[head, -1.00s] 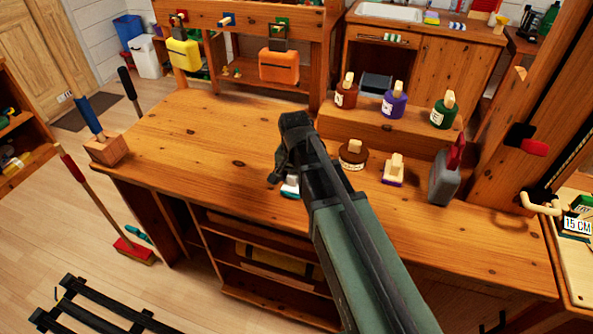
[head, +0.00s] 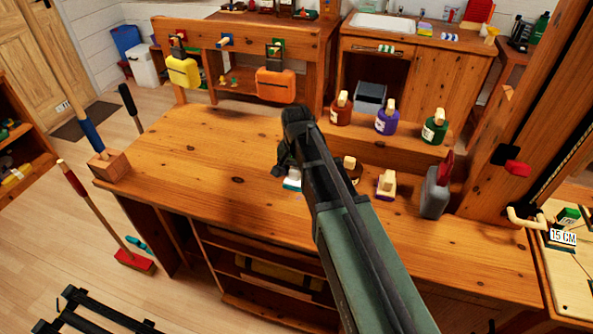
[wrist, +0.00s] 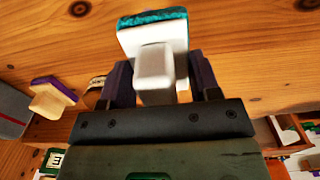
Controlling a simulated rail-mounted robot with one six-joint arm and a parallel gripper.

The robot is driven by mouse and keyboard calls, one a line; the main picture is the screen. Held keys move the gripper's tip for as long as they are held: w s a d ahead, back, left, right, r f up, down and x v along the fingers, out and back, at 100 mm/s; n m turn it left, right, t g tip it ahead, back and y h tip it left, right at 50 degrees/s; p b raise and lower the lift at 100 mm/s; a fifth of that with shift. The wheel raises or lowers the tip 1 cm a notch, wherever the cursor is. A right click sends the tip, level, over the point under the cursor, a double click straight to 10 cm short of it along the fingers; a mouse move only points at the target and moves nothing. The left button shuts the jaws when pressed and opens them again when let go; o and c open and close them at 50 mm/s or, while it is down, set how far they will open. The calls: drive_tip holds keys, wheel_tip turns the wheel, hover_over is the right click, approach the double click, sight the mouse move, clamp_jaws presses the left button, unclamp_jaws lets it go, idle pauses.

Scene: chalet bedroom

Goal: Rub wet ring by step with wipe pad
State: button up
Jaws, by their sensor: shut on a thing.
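My gripper (head: 288,160) is shut on the white handle of the wipe pad (head: 293,183), over the middle of the wooden bench. In the wrist view the pad (wrist: 155,32) is white with a teal face edge, and its handle sits between the dark fingers of my gripper (wrist: 158,82). I cannot tell whether the pad touches the bench top. The step (head: 402,144) is the raised wooden ledge at the back right of the bench, with bottles on it. I cannot make out the wet ring; my arm covers part of the bench before the step.
A brown round stamp (head: 351,166) is partly behind my arm. A wooden block (head: 110,166) with a blue handle stands at the left corner. The bench's left half is clear.

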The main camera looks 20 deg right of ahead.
drive_tip(key=shift+r+p, duration=0.75)
drive_tip(key=shift+r, duration=0.35)
